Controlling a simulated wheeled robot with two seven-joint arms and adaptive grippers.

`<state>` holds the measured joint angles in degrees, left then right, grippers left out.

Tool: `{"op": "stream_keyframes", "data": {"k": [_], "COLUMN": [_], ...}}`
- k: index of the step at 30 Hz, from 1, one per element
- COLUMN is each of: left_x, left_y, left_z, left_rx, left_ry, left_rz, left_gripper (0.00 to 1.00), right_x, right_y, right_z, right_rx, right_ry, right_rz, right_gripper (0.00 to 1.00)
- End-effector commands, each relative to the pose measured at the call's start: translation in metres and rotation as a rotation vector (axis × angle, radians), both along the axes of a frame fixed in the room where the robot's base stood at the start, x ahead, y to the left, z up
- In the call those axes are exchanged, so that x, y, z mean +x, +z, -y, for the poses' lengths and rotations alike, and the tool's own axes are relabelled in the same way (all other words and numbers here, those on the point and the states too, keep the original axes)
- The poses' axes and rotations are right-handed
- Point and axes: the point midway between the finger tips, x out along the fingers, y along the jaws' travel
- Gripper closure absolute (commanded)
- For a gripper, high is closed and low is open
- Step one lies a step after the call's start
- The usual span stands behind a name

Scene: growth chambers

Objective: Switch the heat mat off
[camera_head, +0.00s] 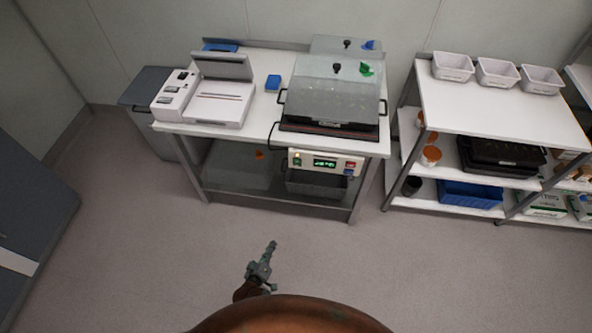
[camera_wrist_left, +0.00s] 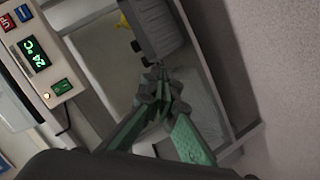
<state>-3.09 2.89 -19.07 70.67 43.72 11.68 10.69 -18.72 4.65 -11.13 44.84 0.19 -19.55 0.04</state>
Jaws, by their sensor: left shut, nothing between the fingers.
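The heat mat (camera_head: 318,131) is a dark sheet with a reddish edge under the clear-lidded propagator (camera_head: 335,90) on the white bench. Its controller (camera_head: 325,171) is a pale box on the bench's front edge, with a lit green display, a green switch (camera_head: 297,161) at left and red and blue buttons at right. My left gripper (camera_head: 271,246) is shut and empty, in front of the bench, apart from the controller. My right gripper is out of view.
A grey bin (camera_head: 315,184) sits below the controller. A shelf unit (camera_head: 495,101) with white trays stands at right. The floor before the bench is clear.

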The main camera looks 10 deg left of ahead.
Motion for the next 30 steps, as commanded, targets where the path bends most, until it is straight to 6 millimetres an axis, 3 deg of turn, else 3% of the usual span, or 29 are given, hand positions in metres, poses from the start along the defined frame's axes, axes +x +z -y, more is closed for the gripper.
{"op": "stream_keyframes", "data": {"k": [1, 3, 6, 9, 12, 18, 26, 30], "left_x": [0.029, 0.062, 0.095, 0.115, 0.124, 0.129, 0.130, 0.139], "left_y": [0.023, 0.063, 0.117, 0.159, 0.184, 0.201, 0.201, 0.201], "left_z": [0.013, 0.027, 0.042, 0.052, 0.057, 0.060, 0.060, 0.060], "left_rx": [-0.093, -0.226, -0.412, -0.566, -0.665, -0.726, -0.722, -0.722], "left_ry": [0.039, 0.093, 0.159, 0.204, 0.232, 0.245, 0.245, 0.244], "left_rz": [0.074, 0.167, 0.275, 0.347, 0.386, 0.407, 0.406, 0.407], "left_gripper": [1.00, 1.00, 1.00, 1.00, 1.00, 1.00, 1.00, 1.00], "right_x": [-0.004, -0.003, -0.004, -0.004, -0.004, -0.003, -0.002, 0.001], "right_y": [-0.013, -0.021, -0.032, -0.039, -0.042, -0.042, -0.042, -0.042], "right_z": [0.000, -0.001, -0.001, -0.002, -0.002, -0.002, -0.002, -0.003], "right_rx": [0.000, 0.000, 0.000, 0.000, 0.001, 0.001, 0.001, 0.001], "right_ry": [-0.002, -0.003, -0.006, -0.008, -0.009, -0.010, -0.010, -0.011], "right_rz": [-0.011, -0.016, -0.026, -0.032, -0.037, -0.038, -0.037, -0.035], "right_gripper": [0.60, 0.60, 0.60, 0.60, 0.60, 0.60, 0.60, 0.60]}}
